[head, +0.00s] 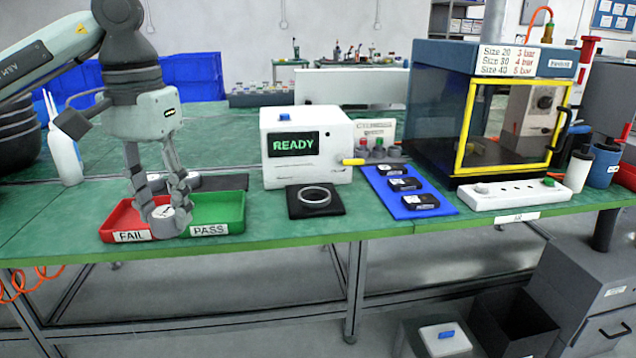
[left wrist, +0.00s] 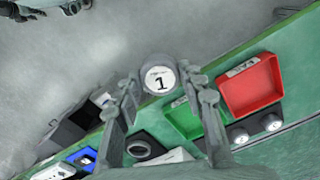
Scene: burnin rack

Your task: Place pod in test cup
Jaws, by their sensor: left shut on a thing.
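My left gripper (head: 163,212) is shut on a round grey pod (head: 165,217) with a white top, and holds it over the front of the trays. In the left wrist view the pod (left wrist: 160,77) sits between the fingertips and its label reads 1. The test cup, a pale ring (head: 315,196) on a black square base, stands in front of the READY box, to the right of my gripper and apart from it. The cup (left wrist: 141,149) also shows in the left wrist view. Grey and dark parts at that view's top left may be my right gripper; their state is unclear.
The red FAIL tray (head: 117,222) and green PASS tray (head: 232,212) lie below my gripper. Two other pods (left wrist: 240,137) stand behind them. The READY tester (head: 302,170), a blue mat (head: 440,207) with black parts and a yellow-framed chamber (head: 462,130) stand to the right.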

